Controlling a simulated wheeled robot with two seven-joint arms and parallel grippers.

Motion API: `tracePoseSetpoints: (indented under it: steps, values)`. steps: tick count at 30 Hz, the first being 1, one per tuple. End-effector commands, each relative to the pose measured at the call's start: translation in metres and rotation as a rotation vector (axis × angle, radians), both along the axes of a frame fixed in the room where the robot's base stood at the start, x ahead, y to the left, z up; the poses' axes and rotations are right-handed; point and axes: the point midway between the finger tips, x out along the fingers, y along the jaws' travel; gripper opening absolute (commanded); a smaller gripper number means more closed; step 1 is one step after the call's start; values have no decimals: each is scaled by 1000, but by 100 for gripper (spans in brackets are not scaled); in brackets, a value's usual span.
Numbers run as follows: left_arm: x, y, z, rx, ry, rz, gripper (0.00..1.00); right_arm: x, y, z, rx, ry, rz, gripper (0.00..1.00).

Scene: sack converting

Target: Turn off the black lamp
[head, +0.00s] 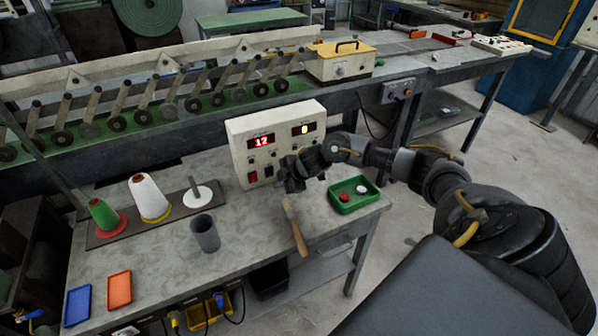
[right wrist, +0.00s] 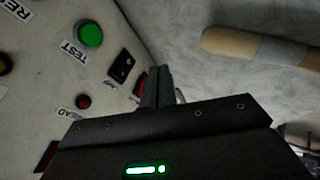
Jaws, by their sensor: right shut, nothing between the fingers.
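The cream control panel (head: 262,127) stands on the bench with lit displays, buttons and switches. In the right wrist view, a black rocker switch (right wrist: 122,67) sits on the panel face (right wrist: 40,60), with a small label beside it too blurred to read surely. A red switch (right wrist: 138,86) lies just beyond it, partly hidden by my fingers. My right gripper (head: 292,172) is shut and empty at the panel's lower right; its closed fingertips (right wrist: 160,72) are close to these switches. I cannot tell whether they touch. My left gripper is not in view.
A wooden-handled tool (head: 293,226) lies by the bench's front edge, below my right gripper. A green tray (head: 345,207) with red and white pieces is to the right. A grey cup (head: 205,233) and thread cones (head: 148,195) stand left. Bare bench lies between.

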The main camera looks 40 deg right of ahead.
Motion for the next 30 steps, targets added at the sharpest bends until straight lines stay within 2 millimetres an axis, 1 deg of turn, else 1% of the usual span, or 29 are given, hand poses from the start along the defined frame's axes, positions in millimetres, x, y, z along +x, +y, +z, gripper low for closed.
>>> tracePoseSetpoints:
  steps: [1,3,6,12,18,27,29,30]
  values:
    - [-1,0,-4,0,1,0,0,-7,-8,12,-5,-11,-2,0]
    - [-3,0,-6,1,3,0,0,-19,-11,23,-7,-10,-2,0]
    - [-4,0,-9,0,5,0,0,-35,-15,36,-8,-7,-2,0]
    - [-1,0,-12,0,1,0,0,-57,-21,57,-6,-4,-3,0]
    - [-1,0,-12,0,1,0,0,-65,-23,64,-5,-1,-3,0]
    - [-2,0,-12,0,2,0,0,-65,-23,64,-5,-1,-3,0]
    - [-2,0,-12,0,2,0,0,-65,-20,63,-3,-2,-1,0]
    - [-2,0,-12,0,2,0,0,-65,-15,60,1,-7,3,0]
